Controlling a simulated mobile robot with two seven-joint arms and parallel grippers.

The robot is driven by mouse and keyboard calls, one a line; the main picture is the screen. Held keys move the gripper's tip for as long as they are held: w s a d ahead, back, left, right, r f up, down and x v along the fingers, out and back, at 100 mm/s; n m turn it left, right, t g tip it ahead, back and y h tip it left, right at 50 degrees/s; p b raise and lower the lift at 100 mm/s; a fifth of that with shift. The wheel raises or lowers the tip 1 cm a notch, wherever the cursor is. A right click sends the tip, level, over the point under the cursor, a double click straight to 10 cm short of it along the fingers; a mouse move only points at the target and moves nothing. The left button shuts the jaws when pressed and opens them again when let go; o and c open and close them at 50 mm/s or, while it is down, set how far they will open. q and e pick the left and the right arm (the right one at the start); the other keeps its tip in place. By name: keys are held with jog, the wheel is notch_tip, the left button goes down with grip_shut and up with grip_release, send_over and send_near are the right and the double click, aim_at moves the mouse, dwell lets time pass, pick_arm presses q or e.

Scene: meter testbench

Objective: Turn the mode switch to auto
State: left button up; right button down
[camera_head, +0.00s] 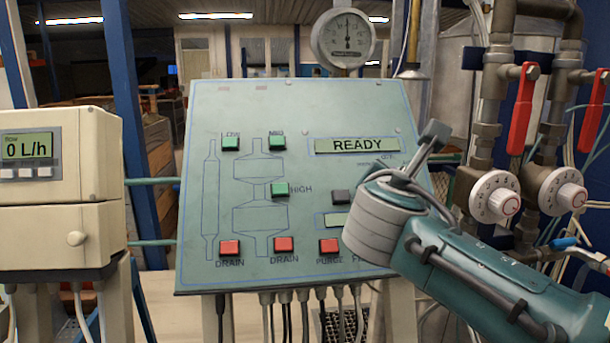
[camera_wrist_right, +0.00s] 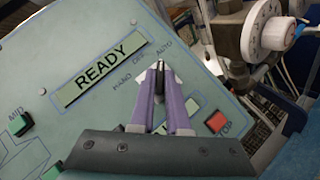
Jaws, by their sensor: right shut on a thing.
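The mode switch (camera_wrist_right: 159,88) is a small dark knob on the sloping panel (camera_head: 205,130), just below the READY display. Above it are the labels HAND, OFF and AUTO in the right wrist view. My right gripper (camera_wrist_right: 158,76) is shut on the knob, with one purple finger on each side. My left gripper is not in view.
The panel also has green buttons (camera_head: 278,189), red buttons (camera_head: 284,244) and the READY display (camera_head: 357,145). Pipes with red-handled valves (camera_head: 523,105) and white dials (camera_head: 495,197) stand close on the right. A flow meter box (camera_head: 55,225) stands at left.

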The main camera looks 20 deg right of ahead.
jog(key=shift+r, duration=0.1)
dwell(0.3)
jog(key=c, duration=0.9)
grip_release()
jog(key=b+v, duration=0.1)
jog(key=v, duration=0.9)
